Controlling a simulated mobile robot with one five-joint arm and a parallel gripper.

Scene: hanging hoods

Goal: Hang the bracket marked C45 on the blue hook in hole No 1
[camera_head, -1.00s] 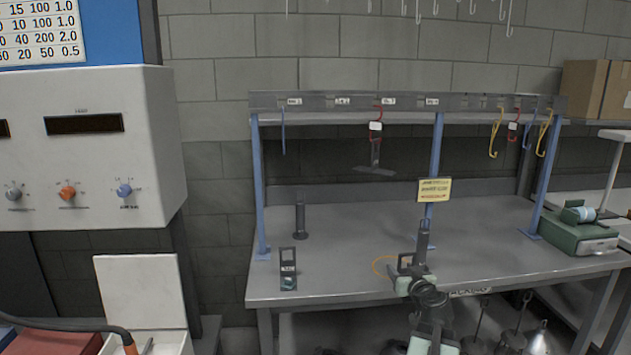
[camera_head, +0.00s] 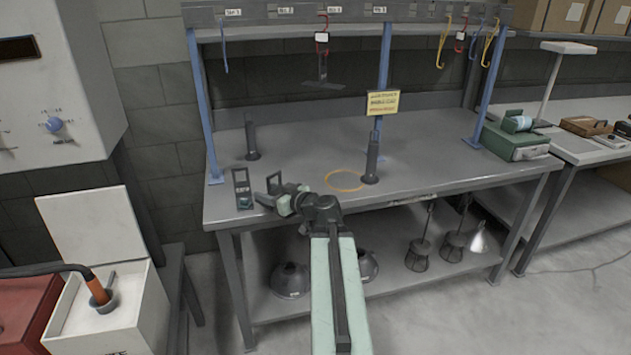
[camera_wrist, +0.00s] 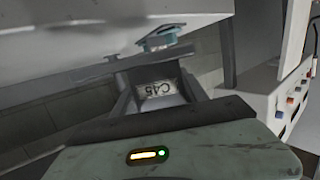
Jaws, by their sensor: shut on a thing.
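My gripper (camera_head: 283,200) is shut on a dark bracket (camera_head: 272,184), held near the bench's front edge at left. In the wrist view the held bracket carries a pale label reading C45 (camera_wrist: 157,89), seen upside down. The blue hook (camera_head: 224,52) hangs from the rail (camera_head: 260,14) at its left end, under the label No 1 (camera_head: 232,12). It looks empty and is above, behind and left of my gripper. The grip contact itself is hidden.
A dark frame with a teal piece (camera_head: 242,190) stands left of my gripper. A red hook (camera_head: 322,40) carries a hanging dark piece (camera_head: 323,76). Yellow hooks (camera_head: 444,42) hang right. A blue post (camera_head: 203,110) stands left.

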